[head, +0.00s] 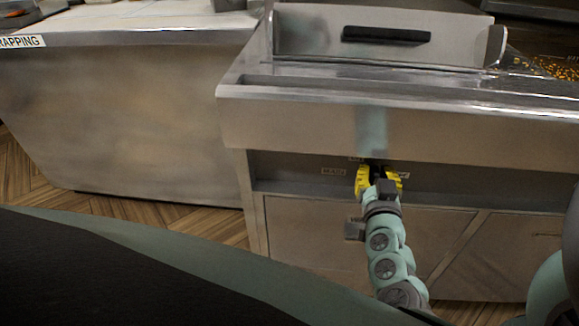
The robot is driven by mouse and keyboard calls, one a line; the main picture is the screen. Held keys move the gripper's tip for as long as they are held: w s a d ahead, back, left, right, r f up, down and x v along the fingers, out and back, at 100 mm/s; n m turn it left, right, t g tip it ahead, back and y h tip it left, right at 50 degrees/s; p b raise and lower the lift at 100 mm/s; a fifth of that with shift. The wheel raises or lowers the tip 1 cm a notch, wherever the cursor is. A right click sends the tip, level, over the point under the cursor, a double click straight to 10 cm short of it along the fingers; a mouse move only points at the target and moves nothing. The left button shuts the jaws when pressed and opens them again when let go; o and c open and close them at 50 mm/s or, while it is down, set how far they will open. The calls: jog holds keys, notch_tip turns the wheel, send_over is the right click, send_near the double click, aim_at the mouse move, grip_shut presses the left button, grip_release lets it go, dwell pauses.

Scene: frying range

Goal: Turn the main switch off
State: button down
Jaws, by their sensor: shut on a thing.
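The main switch (376,169) shows as a small dark part on the recessed front panel of the steel frying range, below its overhanging edge. Other small labels sit just above and to the right, too small to read surely. My gripper (378,176), with yellow fingers, is at the panel and shut on the switch, one finger on each side. The fingers and wrist hide most of the switch, so I cannot tell which way it points.
The range's steel ledge (300,125) overhangs the panel just above my gripper. Cabinet doors (310,228) are below. A steel counter (130,110) with a WRAPPING label stands to the left. Wooden floor (215,225) shows between counter and my body.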

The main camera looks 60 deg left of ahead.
jog(key=shift+w+d+f+m, duration=0.1)
jog(key=shift+m, duration=0.2)
jog(key=shift+w+d+f+m+b, duration=0.15)
jog(key=shift+m+b, duration=0.35)
jog(key=shift+b, duration=0.25)
jog(key=m+b, duration=0.3)
jog(key=shift+w+d+f, duration=0.2)
jog(key=shift+w, duration=0.05)
jog(key=m+b, duration=0.1)
jog(key=m, duration=0.1)
jog(key=m+b, duration=0.1)
jog(key=m, duration=0.1)
jog(key=m+b, duration=0.1)
jog(key=b, duration=0.1)
jog(key=shift+w+d+f+m, duration=0.3)
jog(key=shift+w+m, duration=0.05)
jog(key=shift+m, duration=0.05)
jog(key=m, duration=0.1)
jog(key=m+b, duration=0.1)
jog(key=m, duration=0.1)
jog(key=shift+w+d+f+m, duration=0.1)
jog(key=shift+w+f+m, duration=0.05)
jog(key=shift+f+m, duration=0.2)
jog(key=shift+f+m+b, duration=0.2)
jog(key=shift+m, duration=0.8)
jog(key=shift+f+m+b, duration=0.15)
jog(key=shift+m, duration=0.8)
jog(key=c, duration=0.8)
grip_release()
